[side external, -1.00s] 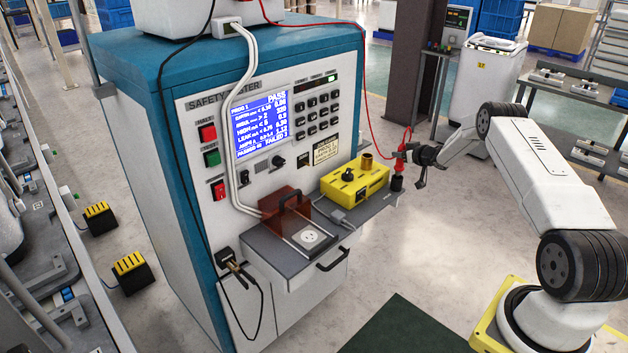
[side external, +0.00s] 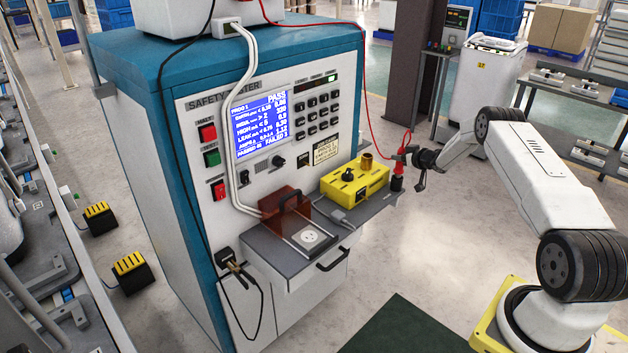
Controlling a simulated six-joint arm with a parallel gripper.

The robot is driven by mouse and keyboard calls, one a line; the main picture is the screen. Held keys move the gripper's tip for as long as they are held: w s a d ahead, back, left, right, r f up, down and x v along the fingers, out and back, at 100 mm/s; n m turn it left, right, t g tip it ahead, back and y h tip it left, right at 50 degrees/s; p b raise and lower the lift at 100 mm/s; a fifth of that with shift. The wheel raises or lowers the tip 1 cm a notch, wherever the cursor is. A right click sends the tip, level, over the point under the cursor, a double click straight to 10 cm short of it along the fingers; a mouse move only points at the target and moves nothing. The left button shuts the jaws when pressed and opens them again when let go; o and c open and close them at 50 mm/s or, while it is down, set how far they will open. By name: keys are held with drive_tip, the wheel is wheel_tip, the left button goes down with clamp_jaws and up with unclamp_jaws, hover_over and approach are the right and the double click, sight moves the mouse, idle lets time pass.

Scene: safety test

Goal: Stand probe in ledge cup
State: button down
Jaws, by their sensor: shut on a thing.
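The red probe (side external: 399,169) is near upright at the right end of the grey ledge (side external: 374,206), with its red lead rising from the top. My gripper (side external: 404,155) is shut on the probe's upper part, coming from the right. A small dark cup (side external: 397,184) is directly below the probe, at the ledge's end. The probe's lower end meets the cup's mouth in this view. I cannot tell how deep it sits, as the tip is hidden.
A yellow box (side external: 355,185) with a black knob and a brass cylinder (side external: 367,161) stands on the ledge, left of the probe. The tester cabinet (side external: 262,90) is behind, its screen reading PASS. The red cable (side external: 364,95) hangs above. Open floor lies in front.

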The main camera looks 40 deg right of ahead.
drive_tip(key=shift+f, duration=0.45)
drive_tip(key=shift+c, duration=1.2)
unclamp_jaws()
drive_tip(key=shift+s, duration=0.2)
drive_tip(key=v, duration=0.7)
drive_tip(key=shift+s+r, duration=0.15)
drive_tip(key=shift+r, duration=0.05)
drive_tip(key=shift+a, duration=0.15)
